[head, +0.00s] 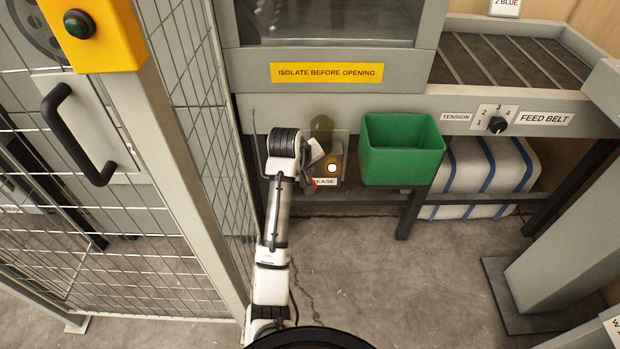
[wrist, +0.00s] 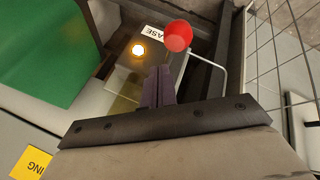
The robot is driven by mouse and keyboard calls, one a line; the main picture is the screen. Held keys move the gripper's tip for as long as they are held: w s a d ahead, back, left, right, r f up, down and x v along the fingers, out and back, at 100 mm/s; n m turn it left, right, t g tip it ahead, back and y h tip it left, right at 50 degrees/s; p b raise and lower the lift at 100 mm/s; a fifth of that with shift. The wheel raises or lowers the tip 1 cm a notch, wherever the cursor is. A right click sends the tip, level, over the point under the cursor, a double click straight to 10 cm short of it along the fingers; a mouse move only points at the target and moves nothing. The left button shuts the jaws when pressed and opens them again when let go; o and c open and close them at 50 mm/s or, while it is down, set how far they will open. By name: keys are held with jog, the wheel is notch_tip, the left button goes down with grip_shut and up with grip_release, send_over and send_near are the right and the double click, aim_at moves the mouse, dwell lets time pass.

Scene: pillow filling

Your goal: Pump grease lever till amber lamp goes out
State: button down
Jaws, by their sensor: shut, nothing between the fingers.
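The grease lever's red knob (wrist: 178,35) shows just beyond my fingertips in the wrist view. In the head view only a bit of red (head: 314,183) shows beside my gripper (head: 309,186). My gripper (wrist: 160,86) is shut with nothing between its fingers; I cannot tell whether it touches the lever. The lamp (head: 332,168) glows bright on the grease unit, and its warm yellow light also shows in the wrist view (wrist: 138,50). The grease label (head: 325,182) is partly covered by my gripper. Most of the lever's arm is hidden.
A green bin (head: 401,150) hangs close to the right of the grease unit. A mesh guard (head: 205,130) stands close to the left of my arm. A machine beam (head: 350,103) runs above. A strapped white bale (head: 490,175) lies under the feed belt. The front floor is clear.

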jog(key=r+p, duration=0.1)
jog(key=r, duration=0.1)
jog(key=w+r+p, duration=0.1)
jog(key=r+p, duration=0.1)
jog(key=shift+f, duration=0.1)
dwell(3.1)
jog(key=r+n+y+p, duration=0.1)
jog(key=n+y+p, duration=0.2)
jog(key=p, duration=0.1)
jog(key=r+n+g+y+p, duration=0.1)
jog(key=n+y+p, duration=0.1)
jog(key=n+p, duration=0.2)
jog(key=w+d+r+n+y+p, duration=0.1)
jog(key=n+y+p, duration=0.2)
jog(key=n, duration=0.1)
jog(key=shift+d+r+g+y+p, duration=0.1)
jog(key=shift+r+g+y+p, duration=0.2)
jog(key=shift+r+p, duration=0.1)
jog(key=shift+f, duration=0.15)
jog(key=shift+s+f+b, duration=0.35)
jog(key=shift+f+b, duration=0.45)
jog(key=shift+f, duration=0.6)
jog(key=shift+s+f+b, duration=0.3)
jog(key=shift+f+b, duration=0.55)
jog(key=shift+f, duration=0.55)
jog(key=shift+s+f+b, duration=0.35)
jog(key=shift+f+b, duration=0.45)
jog(key=shift+f, duration=0.6)
